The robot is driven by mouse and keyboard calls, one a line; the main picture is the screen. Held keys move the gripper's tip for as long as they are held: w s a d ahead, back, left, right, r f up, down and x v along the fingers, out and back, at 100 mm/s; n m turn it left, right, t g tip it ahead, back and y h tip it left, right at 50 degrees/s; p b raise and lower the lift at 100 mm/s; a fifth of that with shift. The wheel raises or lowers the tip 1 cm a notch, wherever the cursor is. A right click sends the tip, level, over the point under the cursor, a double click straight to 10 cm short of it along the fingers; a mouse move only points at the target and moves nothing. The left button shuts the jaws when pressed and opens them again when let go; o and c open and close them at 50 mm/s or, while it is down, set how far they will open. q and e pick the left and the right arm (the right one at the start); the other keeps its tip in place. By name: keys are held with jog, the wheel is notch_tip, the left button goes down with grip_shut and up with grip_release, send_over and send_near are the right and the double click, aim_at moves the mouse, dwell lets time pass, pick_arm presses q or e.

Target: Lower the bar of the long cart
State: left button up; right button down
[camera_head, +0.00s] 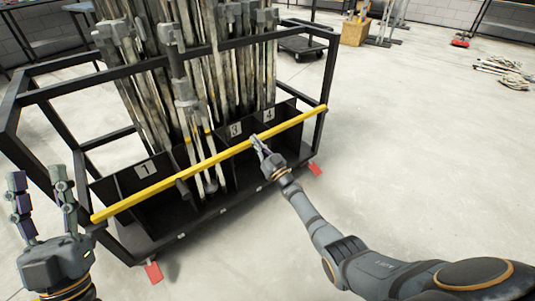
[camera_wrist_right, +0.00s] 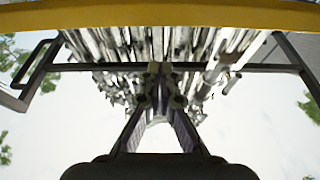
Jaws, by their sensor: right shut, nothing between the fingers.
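The long cart (camera_head: 170,62) is a black metal frame holding many upright poles, with numbered compartments at its base. Its yellow bar (camera_head: 150,192) runs across the front from the lower left to the right corner post. The bar also crosses the top of the right wrist view (camera_wrist_right: 160,15). My right gripper (camera_head: 257,141) is shut and empty, close to the bar right of its middle; its closed fingers (camera_wrist_right: 160,72) show in the wrist view. I cannot tell if it touches the bar. My left gripper (camera_head: 38,178) is open and empty, left of the bar's left end.
Red feet (camera_head: 153,271) stick out at the cart's base. A dark flat trolley (camera_head: 302,46) and a cardboard box (camera_head: 355,32) stand behind. Whitish pieces (camera_head: 505,72) lie on the floor at the far right. The floor right of the cart is clear.

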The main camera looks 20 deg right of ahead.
pick_arm(q)
jog(key=w+f+g+y+p, duration=0.1)
jog(key=f+g, duration=0.4)
jog(key=f, duration=0.6)
jog(key=w+f+n+g+y+p, duration=0.1)
jog(key=w+f+g, duration=0.3)
jog(key=f, duration=0.7)
jog(key=shift+a+n+g, duration=0.15)
jog(key=shift+n+g, duration=0.15)
jog(key=shift+g, duration=0.6)
pick_arm(e)
jog(key=v, duration=0.7)
pick_arm(q)
jog(key=shift+w+y, duration=0.1)
jog(key=shift+y, duration=0.2)
pick_arm(e)
jog(key=shift+s+d+r, duration=0.1)
jog(key=shift+s, duration=0.05)
